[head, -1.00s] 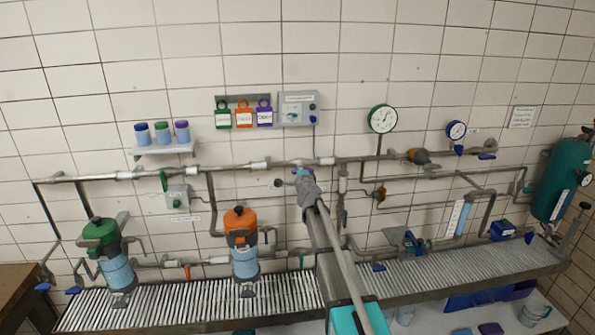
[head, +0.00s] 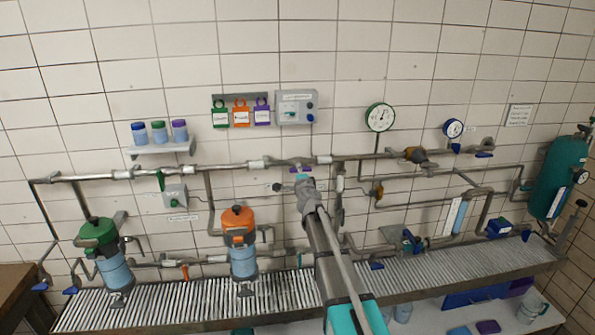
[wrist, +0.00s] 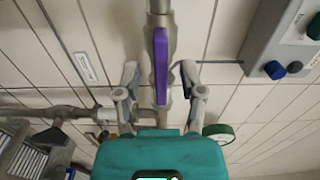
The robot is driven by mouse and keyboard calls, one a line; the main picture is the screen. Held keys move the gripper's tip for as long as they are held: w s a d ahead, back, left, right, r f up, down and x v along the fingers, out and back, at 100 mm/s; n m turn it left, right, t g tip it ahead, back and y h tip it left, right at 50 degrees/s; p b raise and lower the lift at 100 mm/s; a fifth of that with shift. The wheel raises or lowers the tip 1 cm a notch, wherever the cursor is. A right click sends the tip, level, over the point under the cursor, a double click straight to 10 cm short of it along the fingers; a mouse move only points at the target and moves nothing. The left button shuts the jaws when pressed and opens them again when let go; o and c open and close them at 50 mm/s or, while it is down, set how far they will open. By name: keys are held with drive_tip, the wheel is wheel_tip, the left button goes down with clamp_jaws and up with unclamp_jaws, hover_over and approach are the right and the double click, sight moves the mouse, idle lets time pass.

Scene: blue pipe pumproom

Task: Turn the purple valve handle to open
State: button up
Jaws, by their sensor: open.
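The purple valve handle (wrist: 161,65) is a long lever in the middle of the wrist view. It lies along the grey pipe (wrist: 160,20), roughly parallel to it. In the head view only a bit of the purple handle (head: 300,169) shows on the upper pipe, just above my gripper (head: 303,178), which hides part of the valve. In the wrist view my gripper (wrist: 160,72) is open, with one finger on each side of the handle and a visible gap to each. I cannot tell the exact depth between fingertips and handle.
A grey control box (head: 297,107) hangs on the wall above the pipe. Below stand an orange-topped filter (head: 238,219) and a green-topped one (head: 97,235). Pipes run closely along the wall, with a slatted shelf (head: 180,302) beneath. A green gauge (head: 380,117) is at upper right.

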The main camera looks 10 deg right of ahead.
drive_tip(key=s, duration=0.8)
drive_tip(key=shift+s, duration=0.15)
drive_tip(key=s+a+f+n+g+y+b, duration=0.3)
drive_tip(key=s+a+f+n+g+y, duration=0.15)
drive_tip(key=s+f+n, duration=0.3)
drive_tip(key=s+a+f+n+g+y+b, duration=0.3)
drive_tip(key=s+a+f+n+g, duration=0.15)
drive_tip(key=s+f+n, duration=0.3)
drive_tip(key=s+d+f+n+g+h+b, duration=0.1)
drive_tip(key=s+d+f+g+h+b, duration=0.1)
drive_tip(key=s+f, duration=0.4)
drive_tip(key=s+d+f+n+g+h+b, duration=0.1)
drive_tip(key=s+d+f+g+h, duration=0.4)
drive_tip(key=s, duration=0.8)
wheel_tip(320, 180, down, 2)
drive_tip(key=shift+s+d+f+n+g+b, duration=0.25)
drive_tip(key=shift+s+d+n+g+b, duration=0.15)
drive_tip(key=shift+d+g, duration=0.6)
